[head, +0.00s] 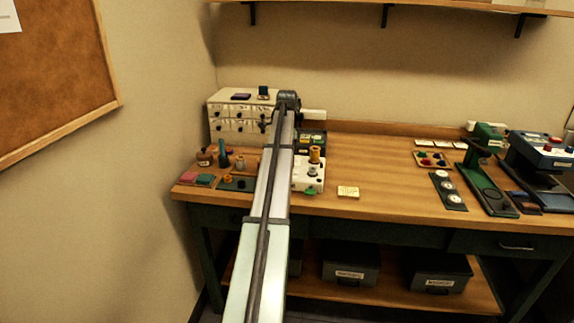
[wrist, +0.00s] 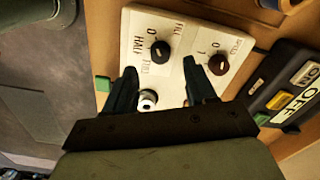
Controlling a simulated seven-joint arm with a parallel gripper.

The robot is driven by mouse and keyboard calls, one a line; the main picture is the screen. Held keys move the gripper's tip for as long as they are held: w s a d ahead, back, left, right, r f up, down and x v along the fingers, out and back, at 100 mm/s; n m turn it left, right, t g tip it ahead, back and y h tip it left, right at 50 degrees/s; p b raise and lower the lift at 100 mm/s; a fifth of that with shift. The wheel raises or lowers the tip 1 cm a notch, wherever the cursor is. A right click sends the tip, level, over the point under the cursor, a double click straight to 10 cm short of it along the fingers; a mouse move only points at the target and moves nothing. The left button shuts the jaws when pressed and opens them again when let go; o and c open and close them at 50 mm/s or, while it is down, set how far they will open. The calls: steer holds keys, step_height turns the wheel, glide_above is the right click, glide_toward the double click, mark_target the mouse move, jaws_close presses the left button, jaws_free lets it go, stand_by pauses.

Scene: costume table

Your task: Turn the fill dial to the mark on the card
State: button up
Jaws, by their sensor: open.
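The fill dial (wrist: 160,48) is a black round knob on a white panel (wrist: 185,22) in the wrist view, with 0 and HALF printed beside it. Its pointer is too small to read surely. My gripper (wrist: 160,68) is open, with its dark fingertips below the dial in the picture and nothing clearly between them but the panel. A silver knob (wrist: 148,100) shows between the fingers, nearer the palm. In the head view the white machine (head: 311,183) is partly behind my arm, and a small cream card (head: 348,191) lies to its right, its writing unreadable.
A dark red speed dial (wrist: 218,64) sits close beside the right finger. A black box (wrist: 295,90) with ON and OFF labels stands to the right.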

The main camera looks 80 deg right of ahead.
steer(key=shift+f, duration=2.3)
jaws_close()
